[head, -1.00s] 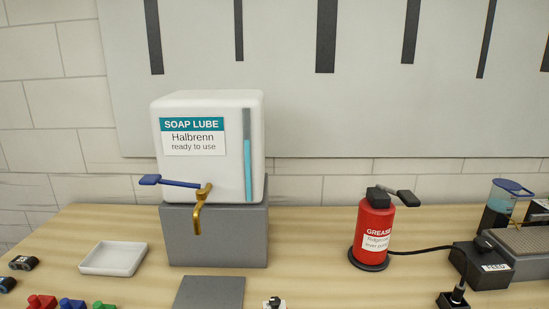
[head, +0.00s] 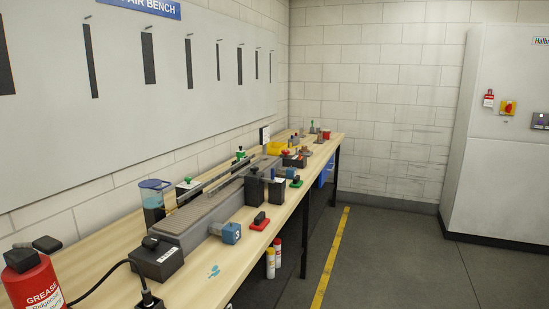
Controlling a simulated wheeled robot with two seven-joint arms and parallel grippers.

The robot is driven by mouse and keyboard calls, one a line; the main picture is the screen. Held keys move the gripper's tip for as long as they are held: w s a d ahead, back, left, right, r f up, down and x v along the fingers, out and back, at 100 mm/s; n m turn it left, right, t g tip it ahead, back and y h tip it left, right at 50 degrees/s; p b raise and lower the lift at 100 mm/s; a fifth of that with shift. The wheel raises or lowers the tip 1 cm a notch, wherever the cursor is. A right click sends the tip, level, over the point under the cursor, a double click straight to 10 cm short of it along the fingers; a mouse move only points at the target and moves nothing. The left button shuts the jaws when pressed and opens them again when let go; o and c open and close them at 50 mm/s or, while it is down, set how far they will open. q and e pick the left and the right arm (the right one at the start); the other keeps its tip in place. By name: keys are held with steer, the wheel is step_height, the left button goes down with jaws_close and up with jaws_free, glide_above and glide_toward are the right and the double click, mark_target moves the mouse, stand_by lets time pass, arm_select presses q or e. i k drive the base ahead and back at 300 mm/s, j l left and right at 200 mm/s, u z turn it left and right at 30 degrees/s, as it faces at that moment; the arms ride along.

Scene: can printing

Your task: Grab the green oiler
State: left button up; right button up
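Several small things with green parts show along the workbench (head: 110,262). A green-topped piece (head: 187,181) sits near the wall side, and another green-topped piece (head: 240,154) stands farther along. A low green piece (head: 296,183) lies near the front edge. A small thing with green on it (head: 312,128) stands at the far end. All are too small for me to tell which, if any, is an oiler. Neither of my grippers is in view.
A red grease can (head: 33,282) stands at the near left. A machine bed (head: 205,207) with a clear blue-lidded cup (head: 154,200) runs along the bench. A yellow bin (head: 283,148) sits farther back. Open floor (head: 390,265) and a white cabinet (head: 505,135) lie to the right.

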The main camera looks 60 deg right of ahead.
mark_target(240, 156)
steer(key=z, duration=1.85)
steer(key=i+l+z, duration=0.15)
steer(key=z, duration=0.25)
steer(key=i+z, duration=0.4)
steer(key=i, duration=2.55)
steer(key=i+u, duration=0.1)
steer(key=i, duration=0.6)
steer(key=i+l+u, duration=0.1)
steer(key=i, duration=0.6)
steer(key=i+l+u, duration=0.15)
steer(key=i, duration=0.55)
steer(key=i+u, duration=0.1)
steer(key=u, duration=2.65)
steer(key=i+j+u, duration=0.1)
steer(key=u, duration=0.3)
steer(key=i+j+u, duration=0.1)
steer(key=u, duration=0.3)
steer(key=i+u, duration=0.2)
steer(key=u, duration=0.25)
